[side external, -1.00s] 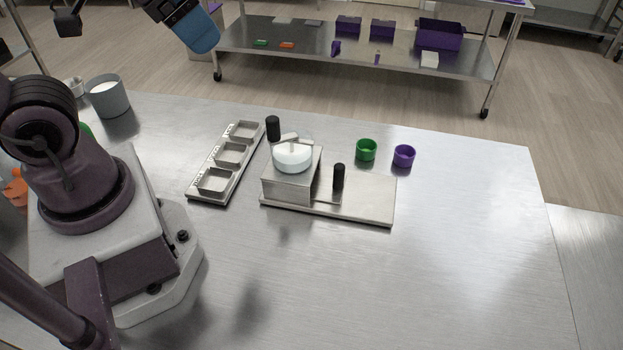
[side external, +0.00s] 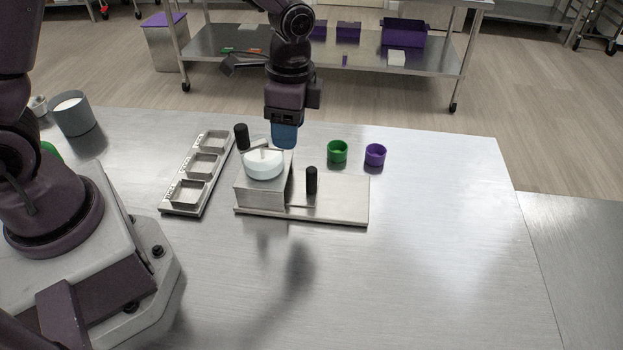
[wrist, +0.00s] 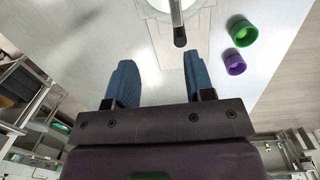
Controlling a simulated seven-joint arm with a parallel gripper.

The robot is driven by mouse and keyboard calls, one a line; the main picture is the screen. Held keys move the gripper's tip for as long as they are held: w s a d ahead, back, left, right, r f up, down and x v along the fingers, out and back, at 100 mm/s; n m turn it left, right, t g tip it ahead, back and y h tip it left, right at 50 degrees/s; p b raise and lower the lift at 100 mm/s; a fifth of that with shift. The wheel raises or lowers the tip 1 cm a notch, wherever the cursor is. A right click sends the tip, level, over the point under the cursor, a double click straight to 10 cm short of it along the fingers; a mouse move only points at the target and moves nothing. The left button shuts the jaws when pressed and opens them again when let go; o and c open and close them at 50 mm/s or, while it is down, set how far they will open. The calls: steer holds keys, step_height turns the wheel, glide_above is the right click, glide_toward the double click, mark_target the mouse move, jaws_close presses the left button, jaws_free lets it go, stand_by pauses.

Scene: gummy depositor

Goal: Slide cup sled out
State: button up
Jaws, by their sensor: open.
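The depositor is a metal block (side external: 262,194) with a white round hopper (side external: 264,166) on top. It stands on the left part of a flat base plate (side external: 340,200). The cup sled's black upright knob (side external: 311,180) stands just right of the block, with a thin strip at its foot; the rest of the sled is hidden. Another black handle (side external: 241,136) rises behind the hopper. My gripper (side external: 285,136) hangs high, fingers down. In the wrist view its blue fingers (wrist: 160,83) are spread and empty, with a black handle end (wrist: 179,37) ahead of them; I cannot tell which handle.
A green cup (side external: 337,152) and a purple cup (side external: 375,155) stand behind the base plate. A mould tray (side external: 199,172) with 3 cavities lies left of the depositor. A grey container (side external: 73,115) stands at far left. The table's front and right are clear.

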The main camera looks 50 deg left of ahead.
mark_target(312, 181)
steer(key=w+m, duration=0.1)
steer(key=w+f+m, duration=0.1)
steer(key=w+d+m, duration=0.1)
steer(key=w+m, duration=0.1)
steer(key=shift+f+t, duration=0.2)
steer(key=shift+t, duration=0.2)
steer(key=shift+m, duration=0.4)
step_height(312, 181, down, 13)
jaws_close()
